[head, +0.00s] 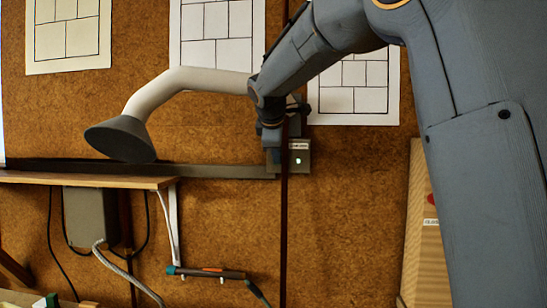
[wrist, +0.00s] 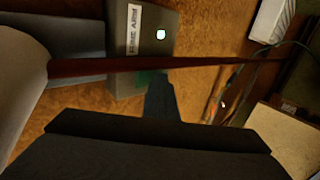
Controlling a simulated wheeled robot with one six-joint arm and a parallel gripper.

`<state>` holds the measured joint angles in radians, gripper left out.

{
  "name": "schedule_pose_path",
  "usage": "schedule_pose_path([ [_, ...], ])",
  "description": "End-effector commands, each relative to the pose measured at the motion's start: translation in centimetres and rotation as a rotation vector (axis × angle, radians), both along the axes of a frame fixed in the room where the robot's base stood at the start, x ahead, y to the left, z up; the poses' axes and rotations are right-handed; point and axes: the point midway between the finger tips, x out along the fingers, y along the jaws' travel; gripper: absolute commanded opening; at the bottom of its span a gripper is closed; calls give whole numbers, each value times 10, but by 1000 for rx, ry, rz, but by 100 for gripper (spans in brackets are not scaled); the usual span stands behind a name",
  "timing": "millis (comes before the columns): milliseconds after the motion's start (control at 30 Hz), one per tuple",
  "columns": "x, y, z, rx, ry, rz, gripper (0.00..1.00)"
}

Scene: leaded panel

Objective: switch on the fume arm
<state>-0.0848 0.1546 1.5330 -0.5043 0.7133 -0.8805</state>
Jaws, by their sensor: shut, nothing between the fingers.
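The fume arm (head: 190,82) is a pale bent tube with a dark grey hood (head: 122,138), at the left of the head view. Its grey switch box (head: 303,157) is on the wall board, and a small light on it glows. My gripper (head: 272,150) is at the box's left side in the head view. In the wrist view its shut, empty fingertips (wrist: 158,80) overlap a dark green patch at the box's lower edge. I cannot tell whether they touch.
A thin dark red upright (head: 284,230) passes in front of the box, close to my gripper. A wooden shelf (head: 90,180) with a grey unit (head: 90,217) below is at left. A torch-like tool (head: 207,272) hangs low. A wooden board (head: 420,240) stands at right.

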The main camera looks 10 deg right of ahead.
Motion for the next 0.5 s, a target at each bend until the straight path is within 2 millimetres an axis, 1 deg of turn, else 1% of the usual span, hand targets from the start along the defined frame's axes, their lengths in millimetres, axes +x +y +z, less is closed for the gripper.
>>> schedule_pose_path([
  [400,0,0,18,-2,-5,0,0],
  [500,0,0,19,-1,-4,1,0],
])
